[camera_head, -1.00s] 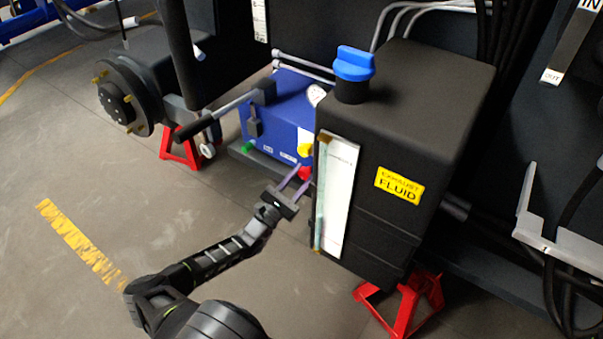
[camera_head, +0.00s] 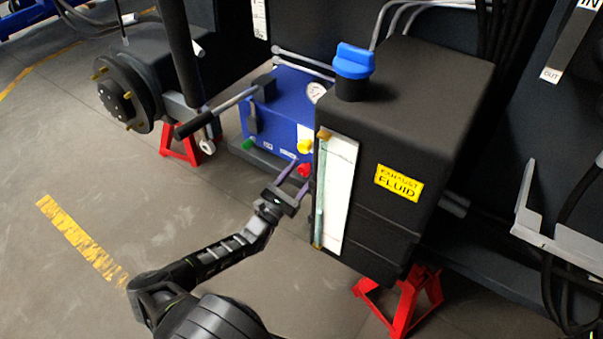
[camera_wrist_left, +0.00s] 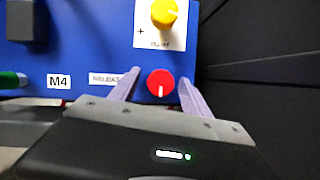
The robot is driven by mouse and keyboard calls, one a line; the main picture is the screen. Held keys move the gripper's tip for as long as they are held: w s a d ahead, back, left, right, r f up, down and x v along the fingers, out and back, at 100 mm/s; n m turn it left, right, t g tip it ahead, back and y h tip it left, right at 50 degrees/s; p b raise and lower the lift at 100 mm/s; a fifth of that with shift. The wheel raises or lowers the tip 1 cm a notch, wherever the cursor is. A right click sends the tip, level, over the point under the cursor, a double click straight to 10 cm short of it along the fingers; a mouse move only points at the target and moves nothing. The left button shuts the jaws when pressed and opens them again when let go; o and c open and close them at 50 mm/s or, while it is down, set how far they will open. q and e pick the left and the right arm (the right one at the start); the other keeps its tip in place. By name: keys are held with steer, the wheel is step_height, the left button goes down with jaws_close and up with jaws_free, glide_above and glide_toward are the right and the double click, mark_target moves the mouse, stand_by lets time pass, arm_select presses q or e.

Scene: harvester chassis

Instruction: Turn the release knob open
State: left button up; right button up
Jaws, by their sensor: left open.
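The release knob is red and round with a white mark pointing down in the left wrist view (camera_wrist_left: 160,83). A label beginning "RELEAS" sits to its left, partly covered by a finger. The knob also shows in the head view (camera_head: 304,170) on the front of the blue pump unit (camera_head: 280,131). My left gripper (camera_head: 291,172) is open, with its two purple-grey fingers pointing at the unit. In the left wrist view its fingertips (camera_wrist_left: 160,78) stand on either side of the knob, with gaps visible. How deep they reach around it I cannot tell. My right gripper is out of view.
A yellow knob (camera_wrist_left: 169,14) is above the red one, and a green knob (camera_head: 248,144) is at the left. A black lever handle (camera_head: 194,125) sticks out left. The black exhaust fluid tank (camera_head: 395,150) stands close on the right.

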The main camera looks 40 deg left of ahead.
arm_select(q)
steer(key=v, duration=0.8)
steer(key=shift+p, duration=0.35)
stand_by(0.4)
